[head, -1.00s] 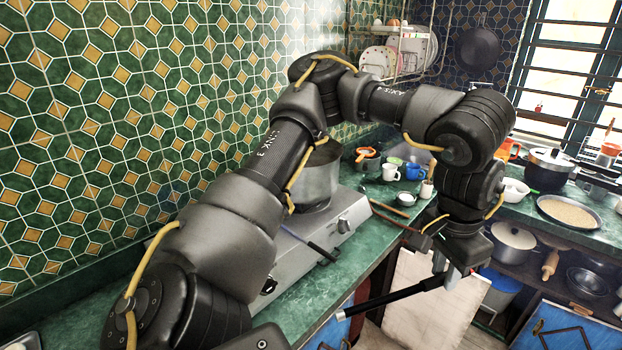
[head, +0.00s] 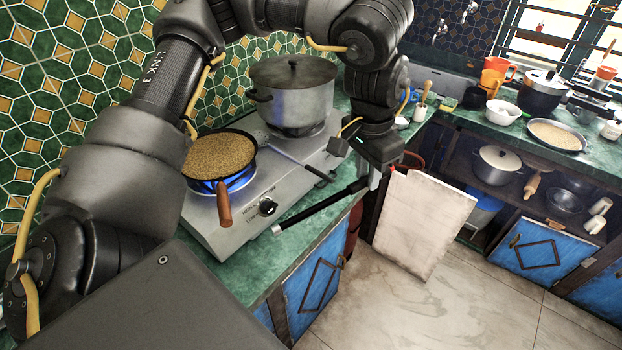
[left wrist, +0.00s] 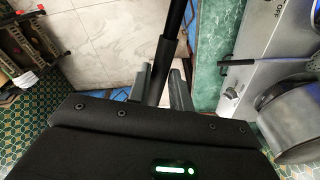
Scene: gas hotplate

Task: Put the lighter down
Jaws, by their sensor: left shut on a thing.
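The lighter (head: 320,206) is a long black rod with a silver tip. My left gripper (head: 372,178) is shut on one end of it. The lighter is held near level in the head view, its silver tip pointing to the lower left, across the front edge of the green counter (head: 262,262). In the left wrist view the lighter (left wrist: 172,45) runs up from between the fingers of the left gripper (left wrist: 160,85). My right gripper is not in view.
A steel gas hotplate (head: 240,215) stands on the counter. A pan of food (head: 220,155) sits over a blue flame, its handle toward the front. A lidded pot (head: 293,95) stands behind, and a long-handled utensil (head: 295,160) lies between them. A pale board (head: 425,220) leans below.

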